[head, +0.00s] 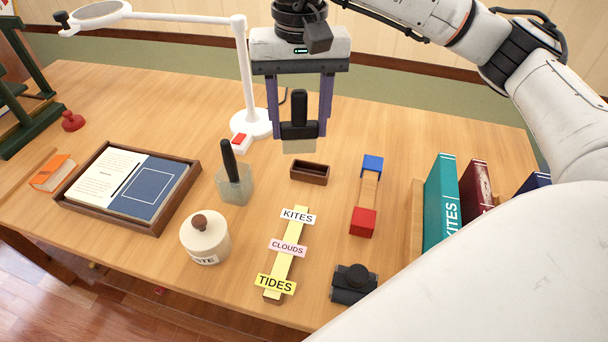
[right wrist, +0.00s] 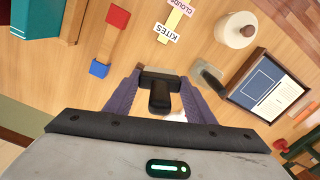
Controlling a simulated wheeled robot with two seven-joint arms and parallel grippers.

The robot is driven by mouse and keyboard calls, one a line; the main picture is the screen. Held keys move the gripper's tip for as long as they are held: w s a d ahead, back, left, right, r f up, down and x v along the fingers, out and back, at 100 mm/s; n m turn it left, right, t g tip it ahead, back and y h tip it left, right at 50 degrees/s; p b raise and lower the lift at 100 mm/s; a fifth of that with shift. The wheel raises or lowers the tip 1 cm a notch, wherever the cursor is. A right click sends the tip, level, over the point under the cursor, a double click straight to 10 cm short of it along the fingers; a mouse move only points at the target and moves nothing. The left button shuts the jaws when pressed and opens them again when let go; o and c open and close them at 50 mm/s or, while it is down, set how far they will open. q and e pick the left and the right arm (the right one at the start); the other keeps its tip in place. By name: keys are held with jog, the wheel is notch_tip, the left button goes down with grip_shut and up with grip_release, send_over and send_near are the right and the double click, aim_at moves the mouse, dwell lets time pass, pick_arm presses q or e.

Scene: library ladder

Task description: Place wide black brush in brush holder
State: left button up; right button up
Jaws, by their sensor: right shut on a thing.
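My right gripper (head: 299,130) is shut on the wide black brush (head: 299,107), which has a black handle and pale bristles. The brush is upright, bristles down, held above the table. It also shows between the fingers in the right wrist view (right wrist: 160,95). A small dark brown open box (head: 310,173), which looks like the brush holder, stands on the table just below and slightly right of the bristles, apart from them. My left gripper is not in view.

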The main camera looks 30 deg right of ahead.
jog(key=shift+w+d+f+m+b, duration=0.15)
jog(key=shift+w+d+f+m, duration=0.6)
jog(key=shift+f, duration=1.4)
jog(key=shift+w+d+f+m+b, duration=0.2)
jog(key=shift+w+d+f+m, duration=0.55)
jog(key=shift+f, duration=1.45)
jog(key=shift+w+d+f+m+b, duration=0.15)
jog(key=shift+w+d+f+m, duration=0.3)
jog(key=shift+d+f, duration=1.15)
jog(key=shift+s+a+f, duration=0.15)
jog(key=shift+a+f, duration=0.45)
jog(key=shift+f, duration=0.2)
jog(key=o, duration=1.2)
jog(key=shift+r, duration=0.1)
jog(key=shift+c, duration=0.2)
notch_tip(320, 180, up, 12)
jog(key=shift+r, duration=0.2)
